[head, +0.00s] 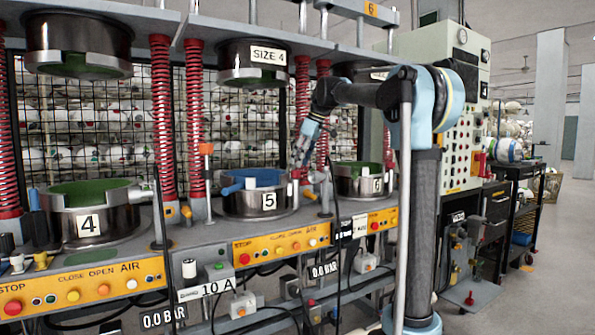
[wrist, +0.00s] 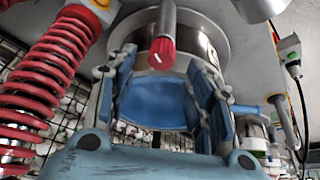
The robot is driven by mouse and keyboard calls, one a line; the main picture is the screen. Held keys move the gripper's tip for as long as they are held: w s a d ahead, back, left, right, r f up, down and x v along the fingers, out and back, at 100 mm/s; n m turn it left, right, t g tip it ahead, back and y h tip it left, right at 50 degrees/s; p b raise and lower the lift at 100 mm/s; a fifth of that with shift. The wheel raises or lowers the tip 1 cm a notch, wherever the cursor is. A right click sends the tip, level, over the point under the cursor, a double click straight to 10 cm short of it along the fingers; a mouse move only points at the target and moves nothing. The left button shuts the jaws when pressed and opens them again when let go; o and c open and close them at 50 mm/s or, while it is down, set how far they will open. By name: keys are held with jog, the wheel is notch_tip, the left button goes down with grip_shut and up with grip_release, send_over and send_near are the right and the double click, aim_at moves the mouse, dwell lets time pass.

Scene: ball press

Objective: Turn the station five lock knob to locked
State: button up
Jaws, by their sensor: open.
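A red knob (wrist: 162,54) with a white mark sits on the end of a grey shaft in the wrist view. Behind it is a metal drum (wrist: 213,37) with a blue inside. My gripper (wrist: 158,103) is open, one blue-grey finger on each side of the view, and the knob shows above the gap between them, apart from both. In the head view my gripper (head: 308,142) hangs above and right of the station five pot (head: 286,204), which has a blue inside and a label 5. The lock knob is not clear in the head view.
The station four pot (head: 128,215) stands left and the station six pot (head: 350,185) right. Red springs (head: 195,115) stand between stations, and one is close at left in the wrist view (wrist: 48,75). An upper mould marked SIZE 4 (head: 232,55) hangs above station five.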

aim_at(296, 173)
jog(key=shift+x, duration=1.9)
jog(key=c, duration=1.1)
